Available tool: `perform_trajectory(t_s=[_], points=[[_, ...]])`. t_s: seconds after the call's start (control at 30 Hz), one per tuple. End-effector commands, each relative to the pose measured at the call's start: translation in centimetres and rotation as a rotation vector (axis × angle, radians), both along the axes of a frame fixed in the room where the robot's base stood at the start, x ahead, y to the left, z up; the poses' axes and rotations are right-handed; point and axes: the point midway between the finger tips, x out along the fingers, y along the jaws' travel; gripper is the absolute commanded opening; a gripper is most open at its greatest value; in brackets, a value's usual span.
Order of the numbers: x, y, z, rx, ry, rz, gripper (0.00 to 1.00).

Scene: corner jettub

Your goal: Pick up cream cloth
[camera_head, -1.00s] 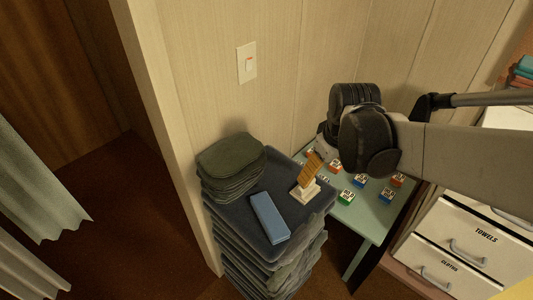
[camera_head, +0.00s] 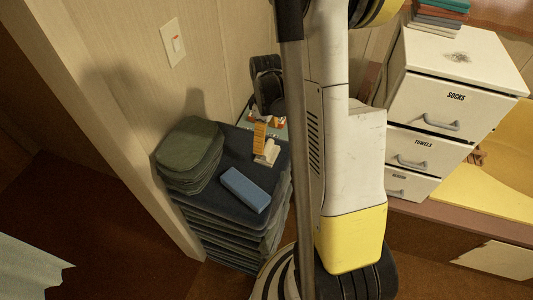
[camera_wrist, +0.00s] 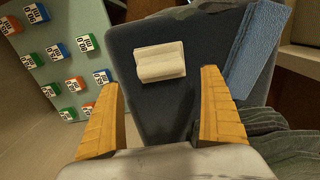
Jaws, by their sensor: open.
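The cream cloth (camera_head: 268,152) is a small folded block on top of the dark blue cloth stack (camera_head: 240,142). It also shows in the wrist view (camera_wrist: 160,63), lying on the flat dark blue surface, with a raised ridge along it. My gripper (camera_head: 260,137) is over the stack with its orange fingers near the cream cloth. In the wrist view the two fingers (camera_wrist: 160,85) are wide apart with nothing between the tips. The cream cloth lies just beyond the tips, between their lines. I cannot tell the exact height gap.
A blue block-like cloth (camera_head: 245,188) lies at the stack's front, and a green cloth pile (camera_head: 190,150) at its left. A pale green table with several small coloured labelled blocks (camera_wrist: 84,46) stands beside the stack. White drawers (camera_head: 455,100) are to the right. The wall is close behind.

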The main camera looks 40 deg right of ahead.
Motion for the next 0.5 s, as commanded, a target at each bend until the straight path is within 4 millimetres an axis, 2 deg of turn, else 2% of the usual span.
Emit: perform_trajectory(t_s=[0.3, 0.5], points=[[-0.3, 0.0, -4.6, 0.000, 0.000, -0.001, 0.92], [-0.3, 0.0, -4.9, 0.000, 0.000, -0.001, 0.92]])
